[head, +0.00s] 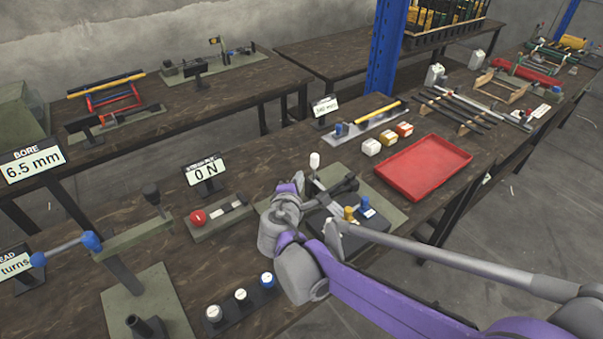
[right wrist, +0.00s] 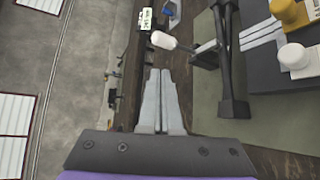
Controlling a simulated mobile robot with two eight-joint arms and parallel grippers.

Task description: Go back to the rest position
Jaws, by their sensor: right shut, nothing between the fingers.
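My right gripper (head: 322,196) is at the bench's middle, beside a small press with a white-knobbed lever (head: 315,160). In the right wrist view its two grey fingers (right wrist: 161,74) lie together with nothing between them. The white knob (right wrist: 163,40) shows just beyond the fingertips, and the black press frame (right wrist: 233,70) is to their right. My purple right arm hides part of the press base in the head view. My left gripper is not in view.
A red tray (head: 424,167) lies right of the press. The grey floor (head: 500,240) at right is clear.

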